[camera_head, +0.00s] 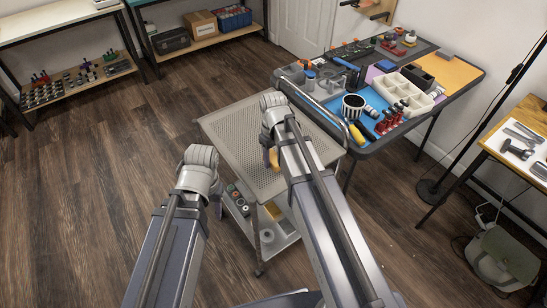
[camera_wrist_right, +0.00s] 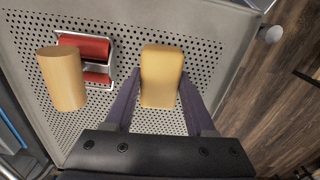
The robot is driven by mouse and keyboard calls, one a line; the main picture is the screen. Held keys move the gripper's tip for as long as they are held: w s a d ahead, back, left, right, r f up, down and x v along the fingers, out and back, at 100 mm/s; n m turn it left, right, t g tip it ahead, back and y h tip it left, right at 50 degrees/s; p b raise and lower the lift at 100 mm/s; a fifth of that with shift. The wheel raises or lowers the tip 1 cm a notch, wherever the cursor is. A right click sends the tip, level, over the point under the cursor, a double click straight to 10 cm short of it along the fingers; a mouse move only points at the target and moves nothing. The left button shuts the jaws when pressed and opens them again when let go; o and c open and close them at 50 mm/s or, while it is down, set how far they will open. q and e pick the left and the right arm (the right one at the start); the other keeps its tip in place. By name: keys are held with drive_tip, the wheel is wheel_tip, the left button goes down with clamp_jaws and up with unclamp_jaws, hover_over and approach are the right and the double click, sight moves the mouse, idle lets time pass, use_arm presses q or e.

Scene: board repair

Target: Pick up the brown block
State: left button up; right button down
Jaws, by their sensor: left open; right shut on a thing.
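A tan-brown block (camera_wrist_right: 161,75) with rounded edges is between the fingers of my right gripper (camera_wrist_right: 160,100) in the right wrist view. The gripper is shut on it, above the perforated top of a grey cart (camera_wrist_right: 215,45). Whether the block touches the cart top is hard to tell. In the head view, a small tan part (camera_head: 274,157) shows beside my right wrist; the arm hides most of that gripper. My left gripper (camera_head: 217,207) is mostly hidden behind its wrist, at the cart's left side; it is open, and I see nothing held in it.
A pale wooden cylinder (camera_wrist_right: 62,78) stands left of the block, by a red object (camera_wrist_right: 84,47) in a metal holder. The cart (camera_head: 225,125) has a lower shelf with small parts. A crowded worktable (camera_head: 440,105) stands close behind on the right. Floor at left is clear.

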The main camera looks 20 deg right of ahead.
sight(274, 157)
wheel_tip(274, 157, up, 7)
drive_tip(key=p, duration=0.6)
drive_tip(key=shift+r, duration=0.2)
drive_tip(key=c, duration=0.7)
unclamp_jaws()
drive_tip(key=shift+c, duration=0.2)
drive_tip(key=c, duration=0.7)
drive_tip(key=shift+r+p, duration=0.55)
drive_tip(key=shift+p, duration=0.2)
drive_tip(key=shift+f, duration=0.15)
